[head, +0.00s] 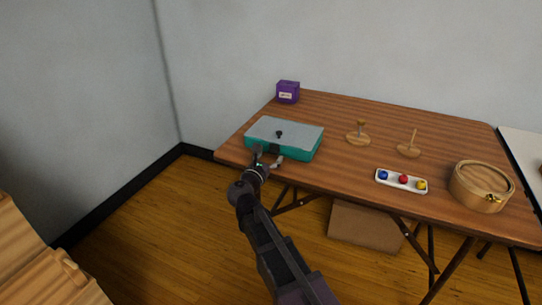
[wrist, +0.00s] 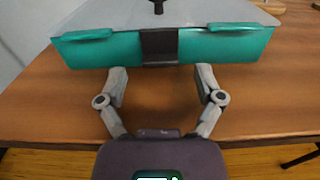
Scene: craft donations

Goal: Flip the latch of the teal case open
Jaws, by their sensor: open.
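The teal case (head: 302,149) lies on the wooden table near its left front edge, with a grey lid (head: 296,130) that looks closed and a dark knob (head: 279,133) on top. In the wrist view the case's teal front (wrist: 215,46) faces me. The dark latch (wrist: 159,46) sits at the middle of that front and looks flat against it. My gripper (wrist: 160,72) is open and empty, its fingers spread on either side of the latch, just in front of the case. In the head view my gripper (head: 267,158) is at the case's front side. Whether the fingertips touch the case I cannot tell.
A purple box (head: 288,92) stands behind the case. To the right are two wooden stands (head: 358,139) (head: 409,151), a white tray (head: 399,187) with coloured balls, and a round wooden box (head: 481,188). The table (head: 325,115) is clear behind these. A cardboard box (head: 365,228) is underneath.

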